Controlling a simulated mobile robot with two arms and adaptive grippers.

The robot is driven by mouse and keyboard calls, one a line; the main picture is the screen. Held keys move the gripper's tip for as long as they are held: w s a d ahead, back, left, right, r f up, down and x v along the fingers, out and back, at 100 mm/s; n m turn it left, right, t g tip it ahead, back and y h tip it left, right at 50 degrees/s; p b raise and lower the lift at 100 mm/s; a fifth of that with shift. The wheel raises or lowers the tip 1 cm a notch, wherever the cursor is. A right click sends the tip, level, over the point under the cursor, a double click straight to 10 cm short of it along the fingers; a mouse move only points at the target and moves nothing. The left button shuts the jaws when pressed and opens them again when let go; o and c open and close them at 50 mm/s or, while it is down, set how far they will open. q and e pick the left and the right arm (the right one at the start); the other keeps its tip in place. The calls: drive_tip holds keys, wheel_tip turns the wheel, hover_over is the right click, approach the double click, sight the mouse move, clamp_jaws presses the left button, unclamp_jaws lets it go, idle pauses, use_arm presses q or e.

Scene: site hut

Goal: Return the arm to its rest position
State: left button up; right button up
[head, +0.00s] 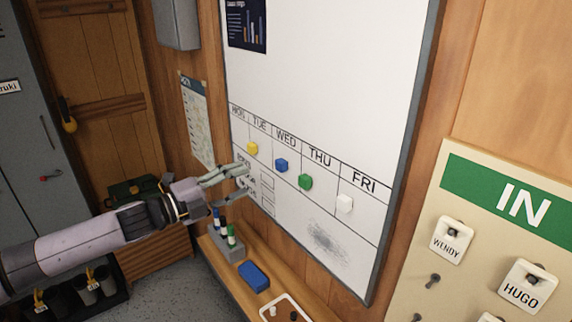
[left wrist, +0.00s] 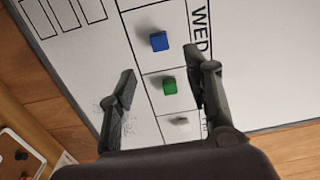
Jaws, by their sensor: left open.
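My left arm (head: 90,240) reaches in from the left in the head view. Its gripper (head: 246,182) is open and empty, in front of the lower left of the whiteboard (head: 330,60). In the left wrist view the open fingers (left wrist: 165,90) spread in front of the board, with a green magnet (left wrist: 169,86) showing between them. A blue magnet (left wrist: 159,41) and a white magnet (left wrist: 180,122) also show there. In the head view yellow (head: 252,148), blue (head: 281,165), green (head: 305,182) and white (head: 345,204) magnets sit under the day names. My right gripper is not in view.
Below the board a wooden ledge holds several markers (head: 231,234), a blue eraser (head: 254,276) and a white tray (head: 286,308). An IN board (head: 480,200) with name tags hangs at the right. A locker (head: 30,130) and wooden door (head: 100,80) stand at the left.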

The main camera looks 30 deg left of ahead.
use_arm(q)
drive_tip(key=shift+s+a, duration=0.25)
drive_tip(key=shift+s, duration=0.35)
